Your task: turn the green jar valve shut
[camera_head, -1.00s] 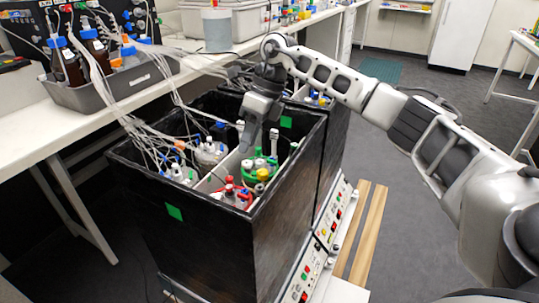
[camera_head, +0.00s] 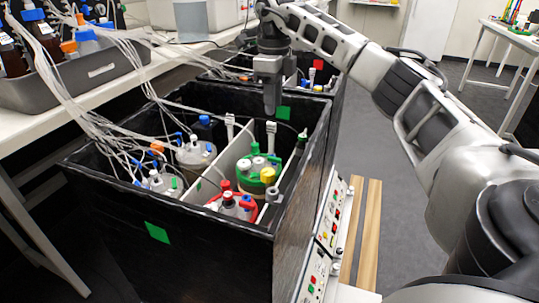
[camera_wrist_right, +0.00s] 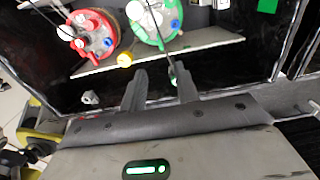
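The green jar (camera_head: 257,180), with a green lid, white caps and a yellow cap (camera_head: 268,174), stands in the near black box. Its green lid also shows in the wrist view (camera_wrist_right: 160,38). My right gripper (camera_head: 271,112) points down above the box, behind the green jar. In the wrist view the two fingers (camera_wrist_right: 160,78) stand apart with a gap between them. A small dark green piece (camera_wrist_right: 173,77) shows near the right finger; I cannot tell whether it is the valve or whether they touch. My left gripper is out of view.
A red-lidded jar (camera_head: 234,207) stands in front of the green jar. A white divider (camera_head: 222,165) separates them from other jars with tubing. The black box walls (camera_head: 180,245) surround them. A second box stands behind.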

